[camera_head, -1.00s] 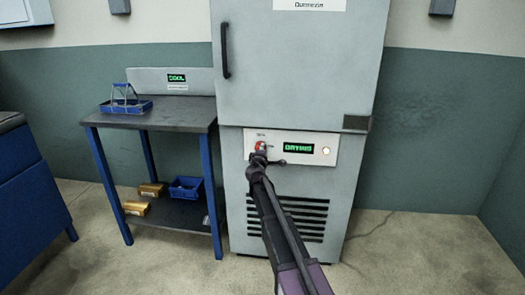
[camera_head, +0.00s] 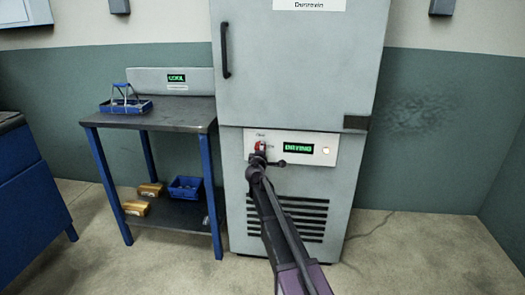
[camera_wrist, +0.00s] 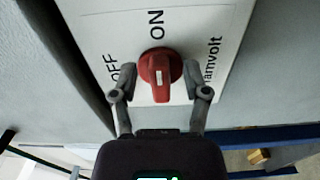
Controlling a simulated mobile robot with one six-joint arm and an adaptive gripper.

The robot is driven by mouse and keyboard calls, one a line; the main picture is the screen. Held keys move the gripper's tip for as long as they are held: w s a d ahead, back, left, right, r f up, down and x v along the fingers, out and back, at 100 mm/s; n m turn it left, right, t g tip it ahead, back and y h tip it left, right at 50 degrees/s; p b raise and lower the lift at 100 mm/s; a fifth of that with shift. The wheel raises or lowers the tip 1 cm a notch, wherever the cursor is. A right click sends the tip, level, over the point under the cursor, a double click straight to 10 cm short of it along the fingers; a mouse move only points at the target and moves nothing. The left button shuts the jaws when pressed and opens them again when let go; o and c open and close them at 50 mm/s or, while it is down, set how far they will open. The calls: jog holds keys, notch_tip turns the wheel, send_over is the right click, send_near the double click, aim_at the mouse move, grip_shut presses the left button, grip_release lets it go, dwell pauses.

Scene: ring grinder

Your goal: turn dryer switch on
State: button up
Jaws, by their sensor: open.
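The dryer (camera_head: 296,70) is a tall grey cabinet with a black door handle and a white control panel (camera_head: 318,138). The panel's green display reads "DRYING", and a small round light beside it glows pale. The red rotary switch (camera_wrist: 160,74) sits on the panel between "OFF" and "ON" labels in the wrist view; in the head view it is a small red patch (camera_head: 260,146), partly hidden by my gripper. My gripper (camera_wrist: 160,93) is open, with one finger on each side of the switch. Whether the fingers touch it I cannot tell.
A blue-legged table (camera_head: 165,117) stands left of the dryer, with a blue wire basket (camera_head: 125,103) on top. Its lower shelf holds a blue bin (camera_head: 186,188) and yellow boxes (camera_head: 143,198). The floor right of the dryer is clear.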

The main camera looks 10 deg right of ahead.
jog(key=v, duration=1.1)
jog(key=shift+s, duration=0.25)
jog(key=s+d+f+m+g+h, duration=0.1)
jog(key=s+d+f+m+g, duration=0.45)
jog(key=s, duration=0.25)
jog(key=s+d+f+m+g+h, duration=0.1)
jog(key=s+d+f+m+g, duration=0.4)
jog(key=s, duration=0.3)
jog(key=s+a+f+m+g+y, duration=0.2)
jog(key=s+a+f+g+y, duration=0.15)
jog(key=s, duration=0.55)
jog(key=s+a+f+m+g+y, duration=0.25)
jog(key=s+a+f+y, duration=0.2)
jog(key=s, duration=0.35)
notch_tip(320, 180, up, 32)
jog(key=p, duration=3.2)
jog(key=shift+s+n+g, duration=0.25)
jog(key=shift+n+g, duration=0.1)
jog(key=shift+n, duration=0.05)
